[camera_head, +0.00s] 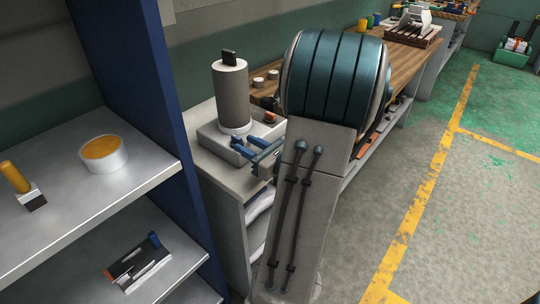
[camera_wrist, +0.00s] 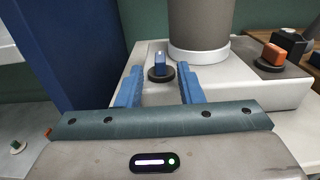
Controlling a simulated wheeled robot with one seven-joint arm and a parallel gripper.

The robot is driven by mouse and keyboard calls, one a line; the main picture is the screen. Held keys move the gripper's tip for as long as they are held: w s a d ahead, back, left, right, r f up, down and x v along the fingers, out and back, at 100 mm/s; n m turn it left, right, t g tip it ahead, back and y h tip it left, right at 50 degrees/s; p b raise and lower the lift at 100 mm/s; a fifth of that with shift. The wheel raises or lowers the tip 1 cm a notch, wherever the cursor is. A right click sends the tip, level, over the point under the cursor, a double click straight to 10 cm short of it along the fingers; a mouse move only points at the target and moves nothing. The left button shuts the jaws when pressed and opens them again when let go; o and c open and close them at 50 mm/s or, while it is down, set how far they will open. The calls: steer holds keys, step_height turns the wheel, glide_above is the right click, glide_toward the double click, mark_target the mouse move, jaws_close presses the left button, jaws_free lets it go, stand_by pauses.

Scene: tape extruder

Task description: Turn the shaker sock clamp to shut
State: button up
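The shaker is a grey upright cylinder (camera_head: 230,95) with a black piece on top, standing on a white base (camera_head: 213,137); its lower part shows in the wrist view (camera_wrist: 198,25). On the base in the wrist view is a small blue knob on a round black disc (camera_wrist: 160,72), and to the right an orange knob on a black disc (camera_wrist: 273,56). I cannot tell which of these is the sock clamp. My gripper (camera_head: 247,146) is open and empty. In the wrist view its blue fingers (camera_wrist: 160,86) stand apart, with the blue knob beyond and between them.
A metal shelf (camera_head: 70,210) with a blue upright (camera_head: 145,90) stands close on the left. It holds a round tub (camera_head: 103,154) and a yellow-handled tool (camera_head: 17,178). A wooden bench (camera_head: 400,62) runs behind. The floor (camera_head: 460,210) at right is clear.

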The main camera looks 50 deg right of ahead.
steer(key=s, duration=0.9)
steer(key=shift+d, duration=0.3)
steer(key=w+a+r+n+g+y+p, duration=0.2)
steer(key=a+n+y, duration=0.2)
steer(key=a, duration=0.2)
steer(key=w+a+r+n+g+y+p, duration=0.1)
steer(key=w+a+n+g+y+p, duration=0.15)
steer(key=a+n, duration=0.2)
steer(key=s+a+r+n+g+p, duration=0.2)
steer(key=s+a+n+g+p, duration=0.1)
steer(key=a+n+g, duration=0.4)
steer(key=s+a+r+n+g+p, duration=0.25)
steer(key=a+n+g, duration=0.25)
steer(key=a+n, duration=0.25)
step_height(320, 180, up, 9)
steer(key=a+n+t+h+p, duration=0.1)
steer(key=n+h+p, duration=0.5)
steer(key=n, duration=0.6)
steer(key=shift+w+a+h, duration=0.15)
steer(key=shift+a+h, duration=0.25)
steer(key=shift+h, duration=0.45)
